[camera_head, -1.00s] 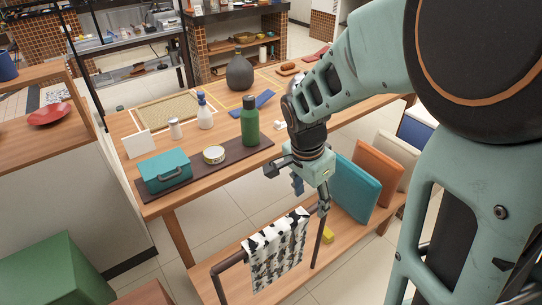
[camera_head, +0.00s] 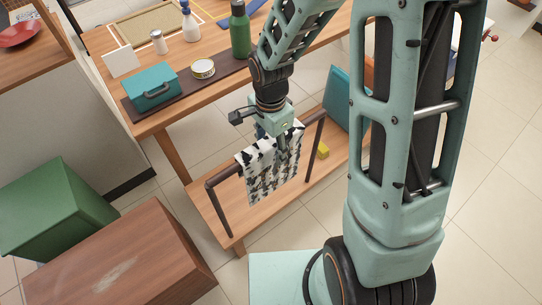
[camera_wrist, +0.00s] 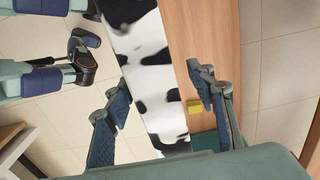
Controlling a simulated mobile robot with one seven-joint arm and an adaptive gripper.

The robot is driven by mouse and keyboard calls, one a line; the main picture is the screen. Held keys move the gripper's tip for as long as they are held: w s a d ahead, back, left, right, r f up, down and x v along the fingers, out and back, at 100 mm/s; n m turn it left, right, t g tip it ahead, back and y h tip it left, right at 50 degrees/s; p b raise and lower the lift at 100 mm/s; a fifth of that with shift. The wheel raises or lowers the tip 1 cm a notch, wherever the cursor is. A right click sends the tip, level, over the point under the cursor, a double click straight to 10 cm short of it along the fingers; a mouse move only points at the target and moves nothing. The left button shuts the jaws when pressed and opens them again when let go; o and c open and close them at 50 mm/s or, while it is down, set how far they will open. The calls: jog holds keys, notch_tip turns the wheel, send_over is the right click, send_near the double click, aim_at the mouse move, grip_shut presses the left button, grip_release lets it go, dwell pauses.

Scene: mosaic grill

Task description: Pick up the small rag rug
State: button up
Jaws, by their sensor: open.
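The small rag rug (camera_head: 268,172), white with black patches, hangs over the bar of a dark rail stand (camera_head: 222,174). My gripper (camera_head: 273,138) is at the rug's upper edge, pointing down. One finger shows in front of the cloth in the head view. In the wrist view the rug (camera_wrist: 148,62) runs between the two open fingers of my gripper (camera_wrist: 160,108). The left finger looks close to the rug's edge; the right finger is farther from it. I cannot tell whether either touches the cloth. Part of the rug's top is hidden by my gripper.
On the table are a teal box (camera_head: 152,90), a tin (camera_head: 203,69) and a green bottle (camera_head: 240,32). A yellow block (camera_head: 322,150) and a teal panel (camera_head: 340,98) are right of the rug.

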aim_at(271, 167)
jog(key=shift+s+f, duration=0.1)
jog(key=shift+f, duration=1.6)
grip_shut()
